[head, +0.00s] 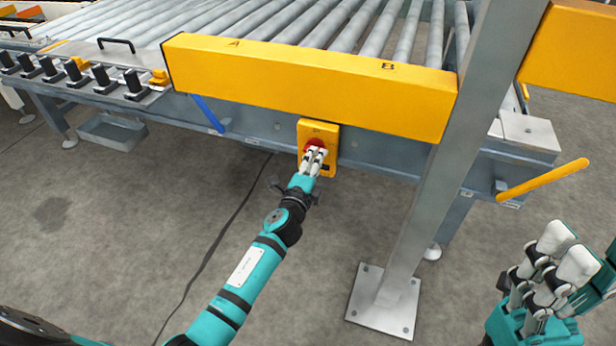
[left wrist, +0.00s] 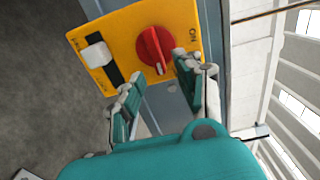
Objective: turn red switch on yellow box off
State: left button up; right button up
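The yellow box (head: 331,130) is mounted on the side of the conveyor frame, below the long yellow guard. Its red switch (head: 314,144) is a round knob, partly covered by my left gripper (head: 316,155) in the head view. In the left wrist view the red switch (left wrist: 156,48) shows whole, with a pale pointer mark at its lower edge, and "ON" is printed to its right. My left gripper (left wrist: 158,87) is open, its fingers apart just short of the knob with nothing between them. My right gripper (head: 556,262) is at the lower right, away from the box; its fingers appear spread and empty.
A white slider or switch (left wrist: 97,54) sits on the same box. A grey steel post (head: 425,190) stands right of the box. A yellow handle (head: 543,179) sticks out further right. The roller conveyor (head: 340,25) fills the back. The floor below is mostly clear, with a cable.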

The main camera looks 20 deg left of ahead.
pick_arm(q)
jog(key=s, duration=1)
jog(key=shift+a, duration=0.2)
